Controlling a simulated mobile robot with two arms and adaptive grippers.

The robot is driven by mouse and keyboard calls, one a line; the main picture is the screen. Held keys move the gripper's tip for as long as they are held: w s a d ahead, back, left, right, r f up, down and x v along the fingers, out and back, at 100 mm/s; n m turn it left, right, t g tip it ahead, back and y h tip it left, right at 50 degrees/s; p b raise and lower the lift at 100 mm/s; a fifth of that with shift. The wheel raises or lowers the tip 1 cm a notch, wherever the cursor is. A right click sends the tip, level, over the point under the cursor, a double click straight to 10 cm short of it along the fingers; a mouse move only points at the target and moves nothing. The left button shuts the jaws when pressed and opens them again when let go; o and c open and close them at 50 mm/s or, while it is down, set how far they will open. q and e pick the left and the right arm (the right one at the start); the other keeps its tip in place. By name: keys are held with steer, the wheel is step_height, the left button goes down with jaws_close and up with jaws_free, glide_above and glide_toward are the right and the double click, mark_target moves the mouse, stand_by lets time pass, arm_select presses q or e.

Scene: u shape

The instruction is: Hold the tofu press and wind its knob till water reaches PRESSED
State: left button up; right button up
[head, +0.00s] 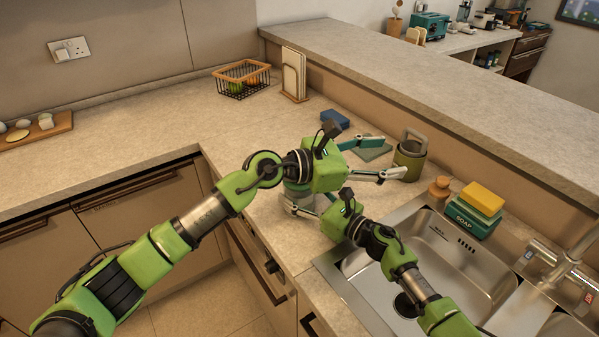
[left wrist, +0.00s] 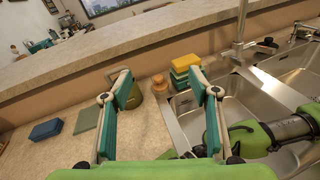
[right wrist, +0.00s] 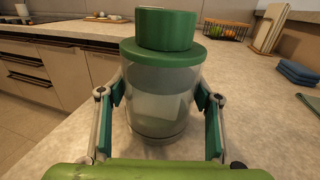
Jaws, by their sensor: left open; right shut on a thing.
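The tofu press is a clear cylinder (right wrist: 160,100) with a green lid and a wide green knob (right wrist: 165,28) on top, upright on the counter in the right wrist view. In the head view only its lower part (head: 299,203) shows, behind my left gripper. My right gripper (right wrist: 160,112) is shut around the cylinder's sides, one finger on each side. A pale block shows faintly inside; I cannot make out a water level or a PRESSED mark. My left gripper (head: 391,157) is open and empty above the counter, its fingers pointing right, away from the knob.
An olive canister (head: 409,157) stands just beyond my left fingertips. A blue cloth (head: 335,118) and a flat green cloth (head: 372,150) lie behind.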

arm_select(q)
steer(key=s+a+f+n+t+y, duration=0.1)
steer(key=a+f+n+t+y, duration=0.55)
steer(key=a, duration=0.25)
steer(key=s+a+f+n+t+y, duration=0.2)
steer(key=a+f+n+t+y, duration=0.35)
steer(key=a+n+y, duration=0.35)
steer(key=w, duration=0.3)
steer(key=w+h, duration=0.1)
steer(key=w, duration=0.3)
steer(key=w+r+m+h, duration=0.1)
steer(key=w, duration=0.3)
steer(key=shift+w+d+h, duration=0.15)
steer(key=shift+d+h, duration=0.1)
steer(key=shift+d, duration=0.15)
steer(key=c, duration=1.1)
